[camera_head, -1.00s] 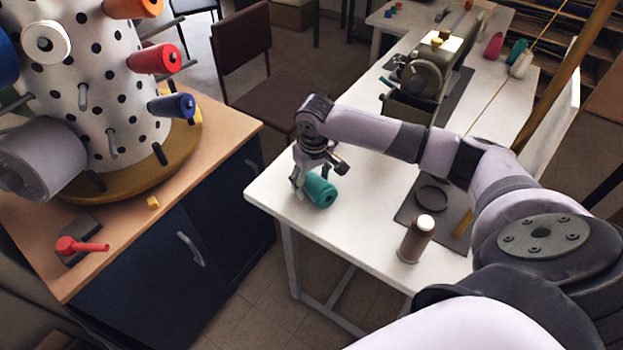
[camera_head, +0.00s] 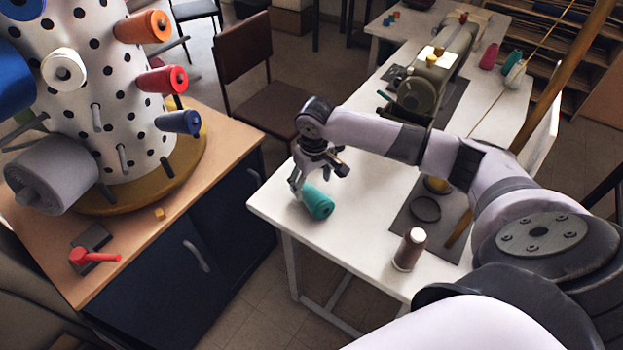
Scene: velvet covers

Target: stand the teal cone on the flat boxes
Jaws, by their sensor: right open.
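A teal cone (camera_head: 319,204) lies on its side near the left corner of the white table (camera_head: 288,222). A second teal cone (camera_head: 515,58) is far back on the same table, by the pink one. My right gripper (camera_head: 315,181) is open, just above and behind the near teal cone. Its left finger comes down beside the cone's far end; I cannot tell whether it touches. I cannot make out the flat boxes in this view. My left gripper is not in view.
A brown cone (camera_head: 410,249) stands near the table's front edge, by a dark ring (camera_head: 426,208). A sewing machine (camera_head: 420,85) stands farther back. At left, a dotted drum (camera_head: 110,130) with pegs and spools stands on a wooden-topped cabinet (camera_head: 225,150). A gap separates cabinet and table.

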